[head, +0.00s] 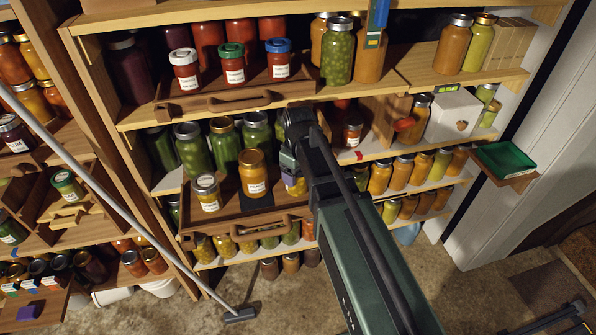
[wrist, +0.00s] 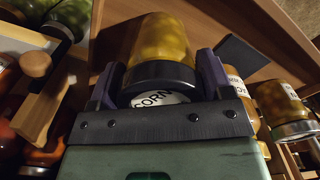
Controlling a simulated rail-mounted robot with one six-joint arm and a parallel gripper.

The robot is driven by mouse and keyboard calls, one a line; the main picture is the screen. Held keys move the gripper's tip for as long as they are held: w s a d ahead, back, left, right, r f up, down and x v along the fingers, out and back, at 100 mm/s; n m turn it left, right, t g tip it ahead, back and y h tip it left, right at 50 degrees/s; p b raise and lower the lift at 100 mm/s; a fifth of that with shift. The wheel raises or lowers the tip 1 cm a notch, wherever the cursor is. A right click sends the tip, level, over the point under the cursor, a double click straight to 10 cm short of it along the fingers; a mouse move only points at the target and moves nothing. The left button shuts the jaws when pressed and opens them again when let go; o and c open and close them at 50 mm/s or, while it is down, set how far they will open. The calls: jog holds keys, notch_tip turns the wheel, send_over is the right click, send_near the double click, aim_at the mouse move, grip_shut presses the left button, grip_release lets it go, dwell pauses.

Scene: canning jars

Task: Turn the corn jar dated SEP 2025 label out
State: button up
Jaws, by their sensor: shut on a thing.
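My gripper (head: 289,166) is over the right part of a pull-out wooden tray (head: 228,228) on the middle shelf. In the wrist view its two purple fingers (wrist: 158,80) are shut on a corn jar (wrist: 163,40), one on each side. This jar has yellow contents, a dark lid rim and a white marking reading "CORN". In the head view only a small part of the jar (head: 296,186) shows beneath my gripper. Its date cannot be read, and its side label is not seen clearly. I cannot tell whether the jar touches the tray.
Two labelled jars, one pale-lidded (head: 207,193) and one gold-lidded (head: 254,174), stand left on the tray near a dark square pad (head: 258,201). Green jars (head: 224,147) stand behind. A white box (head: 453,114) is to the right. The upper tray (head: 235,96) overhangs.

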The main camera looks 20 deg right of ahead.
jog(key=n, duration=0.5)
jog(key=shift+w, duration=0.1)
jog(key=n, duration=0.6)
jog(key=shift+w+d, duration=0.1)
jog(key=n, duration=1)
jog(key=shift+w, duration=0.1)
jog(key=o, duration=1)
jog(key=shift+c, duration=0.2)
notch_tip(320, 180, up, 8)
jog(key=p, duration=0.8)
jog(key=shift+r, duration=0.15)
